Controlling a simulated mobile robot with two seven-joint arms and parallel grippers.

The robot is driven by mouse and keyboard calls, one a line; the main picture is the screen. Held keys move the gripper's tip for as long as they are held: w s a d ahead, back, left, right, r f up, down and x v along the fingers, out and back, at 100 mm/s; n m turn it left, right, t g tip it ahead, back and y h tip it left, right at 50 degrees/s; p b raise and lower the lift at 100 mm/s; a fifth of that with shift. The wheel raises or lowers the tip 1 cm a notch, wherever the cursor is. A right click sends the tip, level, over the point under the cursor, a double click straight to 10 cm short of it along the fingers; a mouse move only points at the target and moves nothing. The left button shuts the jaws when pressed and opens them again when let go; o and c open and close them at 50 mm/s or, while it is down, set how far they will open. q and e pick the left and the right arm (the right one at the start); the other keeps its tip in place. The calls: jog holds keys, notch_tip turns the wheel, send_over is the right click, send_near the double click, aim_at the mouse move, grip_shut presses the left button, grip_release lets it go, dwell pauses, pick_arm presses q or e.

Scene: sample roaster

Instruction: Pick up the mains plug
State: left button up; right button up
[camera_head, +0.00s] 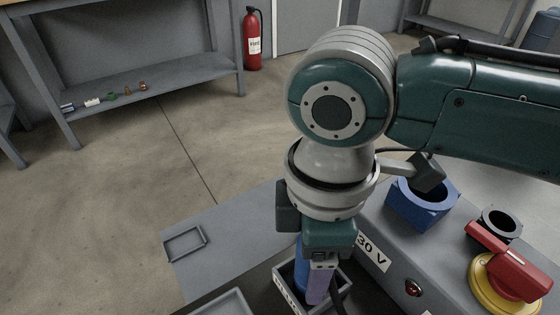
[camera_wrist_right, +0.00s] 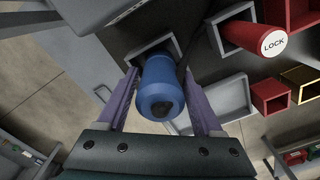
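The mains plug, a blue cylinder (camera_wrist_right: 162,82) with a dark hole in its near end, stands in a grey square holder (camera_wrist_right: 139,48) in the right wrist view. In the head view, part of the blue plug (camera_head: 301,268) shows beside my fingers. My right gripper (camera_wrist_right: 161,78) is open, with one purple finger on each side of the plug. A narrow gap shows at the left finger; at the right finger I cannot tell whether it touches. In the head view the right gripper (camera_head: 317,283) points down into the holder (camera_head: 344,271). My left gripper is out of view.
A grey panel with a "30 V" label (camera_head: 372,252) carries a blue socket (camera_head: 420,210), a black ring (camera_head: 499,222) and a red-and-yellow switch (camera_head: 513,277). A red "LOCK" cylinder (camera_wrist_right: 256,39) and other holders (camera_wrist_right: 220,100) stand beside the plug.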

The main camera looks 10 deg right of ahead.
grip_shut()
dwell(0.3)
